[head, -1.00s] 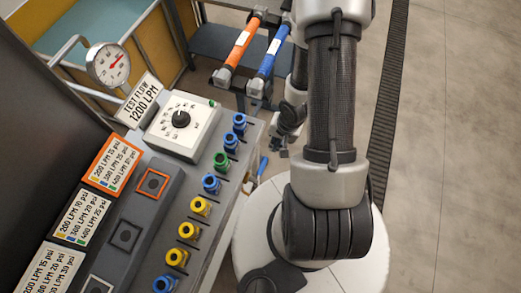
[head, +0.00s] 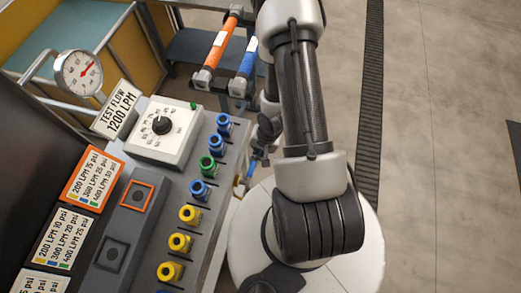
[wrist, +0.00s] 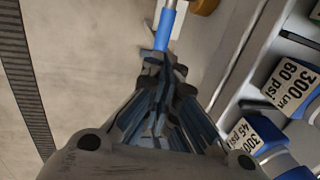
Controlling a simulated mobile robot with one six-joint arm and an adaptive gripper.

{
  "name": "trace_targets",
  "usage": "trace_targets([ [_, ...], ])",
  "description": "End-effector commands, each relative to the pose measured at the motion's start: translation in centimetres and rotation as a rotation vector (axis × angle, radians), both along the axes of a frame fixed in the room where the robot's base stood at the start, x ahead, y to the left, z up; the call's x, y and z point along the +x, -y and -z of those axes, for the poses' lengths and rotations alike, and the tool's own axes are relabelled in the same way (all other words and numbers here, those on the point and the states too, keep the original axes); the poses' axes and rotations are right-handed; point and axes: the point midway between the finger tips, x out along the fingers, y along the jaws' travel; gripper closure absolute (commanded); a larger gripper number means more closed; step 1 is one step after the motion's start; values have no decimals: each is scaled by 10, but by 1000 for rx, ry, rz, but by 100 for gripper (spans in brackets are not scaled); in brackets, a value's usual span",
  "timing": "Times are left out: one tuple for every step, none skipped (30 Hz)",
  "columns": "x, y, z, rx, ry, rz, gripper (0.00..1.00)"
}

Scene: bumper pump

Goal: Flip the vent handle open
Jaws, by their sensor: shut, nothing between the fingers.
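A blue handle (wrist: 165,28) on a thin metal rod shows at the top of the wrist view, straight ahead of my gripper (wrist: 160,62). The fingertips are shut and empty and overlap the handle's near end in the picture; I cannot tell whether they touch it. In the head view a small blue piece (head: 251,171), seemingly the same handle, shows low beside the panel's right side. My gripper there is dark and partly hidden behind my arm, close above that piece. The handle's mount is mostly hidden.
The pump panel (head: 220,150) on the left carries blue, green and yellow valve knobs, a white dial box (head: 163,130) and a gauge (head: 78,73). Orange (head: 216,50) and blue (head: 243,66) tubes stand behind. Labelled blue fittings (wrist: 290,92) line the wrist view's right. Floor at right is open.

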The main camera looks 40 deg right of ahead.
Motion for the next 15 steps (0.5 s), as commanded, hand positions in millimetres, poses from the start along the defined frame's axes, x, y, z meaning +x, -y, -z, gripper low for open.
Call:
trace_targets([
  [1,-2,16,1,-2,-3,100],
  [2,-3,21,0,-2,-3,100],
  [3,-4,28,1,-1,-2,100],
  [4,-4,33,1,0,-1,100],
  [5,-5,37,1,0,-1,100],
  [6,-5,43,1,0,-1,100],
  [6,-6,46,1,0,-1,100],
  [7,-6,49,1,0,-1,100],
  [8,-6,52,0,0,-1,100],
  [8,-7,54,0,0,-1,100],
  [8,-7,56,0,0,-1,100],
  [9,-7,58,0,0,-1,100],
  [9,-7,58,0,0,-1,100],
  [9,-7,59,0,0,-1,100],
  [9,-7,59,0,0,-1,100],
])
